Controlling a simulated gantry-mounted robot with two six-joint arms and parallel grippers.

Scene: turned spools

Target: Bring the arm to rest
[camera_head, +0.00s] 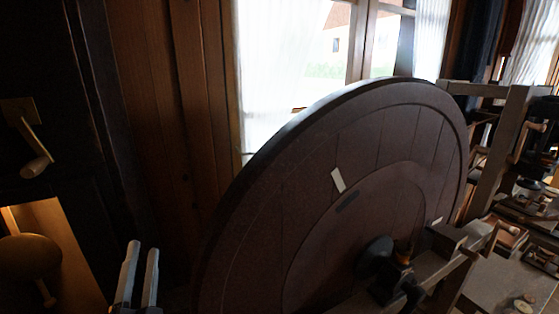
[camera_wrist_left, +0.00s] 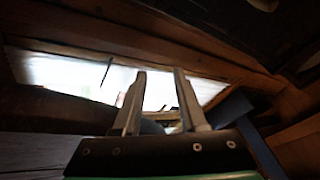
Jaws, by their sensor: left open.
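My left gripper (camera_head: 139,272) shows at the bottom left of the head view. Its two pale fingers point up and stand apart with nothing between them. In the left wrist view the same gripper (camera_wrist_left: 160,85) is open and empty, with a bright window behind its fingers. The rest of my left arm is below the head view's edge. My right gripper is in neither view.
A large dark wooden wheel (camera_head: 290,190) fills the middle, right of my left gripper. A wooden frame (camera_head: 490,170) with spools stands at the right. A dark door with a handle (camera_head: 36,160) is at the left. A curtained window (camera_head: 290,70) is behind.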

